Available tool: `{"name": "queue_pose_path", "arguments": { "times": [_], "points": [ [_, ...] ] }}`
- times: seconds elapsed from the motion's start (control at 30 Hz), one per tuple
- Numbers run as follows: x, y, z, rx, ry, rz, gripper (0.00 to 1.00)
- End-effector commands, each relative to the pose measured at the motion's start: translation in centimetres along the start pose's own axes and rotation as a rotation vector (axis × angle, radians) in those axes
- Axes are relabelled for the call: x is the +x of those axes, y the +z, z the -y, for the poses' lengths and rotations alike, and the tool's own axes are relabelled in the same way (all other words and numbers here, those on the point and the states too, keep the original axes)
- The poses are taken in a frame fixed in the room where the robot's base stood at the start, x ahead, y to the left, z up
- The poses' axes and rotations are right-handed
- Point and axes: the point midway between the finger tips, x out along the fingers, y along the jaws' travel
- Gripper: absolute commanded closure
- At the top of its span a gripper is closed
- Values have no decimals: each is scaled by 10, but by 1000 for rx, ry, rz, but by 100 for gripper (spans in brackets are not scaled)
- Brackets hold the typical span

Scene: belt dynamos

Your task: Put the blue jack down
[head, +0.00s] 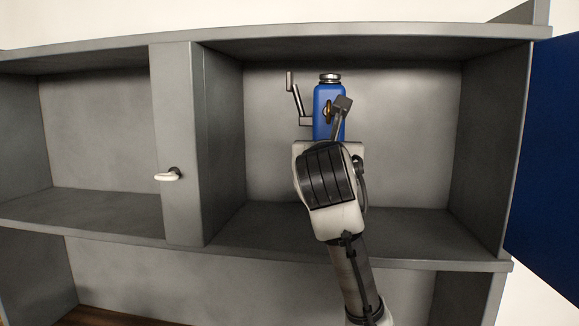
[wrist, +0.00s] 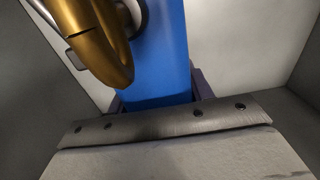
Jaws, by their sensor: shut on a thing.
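The blue jack (head: 322,97) has an upright blue body with a silver cap, a brass-coloured part and grey lever pieces. In the head view it is in the right-hand compartment of the grey shelf unit (head: 232,212), before the back wall. My gripper (head: 328,146) is shut on it from the front. The gripper hides the jack's lower part, so its base and any contact with the shelf board do not show. In the wrist view the blue body (wrist: 160,50) stands between my dark fingers, with the brass part close to the camera at upper left.
A grey door or panel with a pale knob (head: 168,175) stands left of the compartment. A blue panel (head: 547,165) is at the far right. The shelf board (head: 415,228) is clear right of my arm. The left compartment (head: 95,130) looks empty.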

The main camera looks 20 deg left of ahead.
Motion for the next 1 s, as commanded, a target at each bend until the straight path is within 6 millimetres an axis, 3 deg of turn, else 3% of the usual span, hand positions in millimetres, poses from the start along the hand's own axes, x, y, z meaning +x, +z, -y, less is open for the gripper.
{"name": "queue_pose_path", "arguments": {
  "times": [0.4, 0.67, 1.0],
  "points": [
    [-1, -47, 0, 2, 0, 4, 100],
    [-1, -58, 0, 1, 1, 6, 100],
    [-1, -88, 0, 2, 1, 4, 100]
  ]
}}
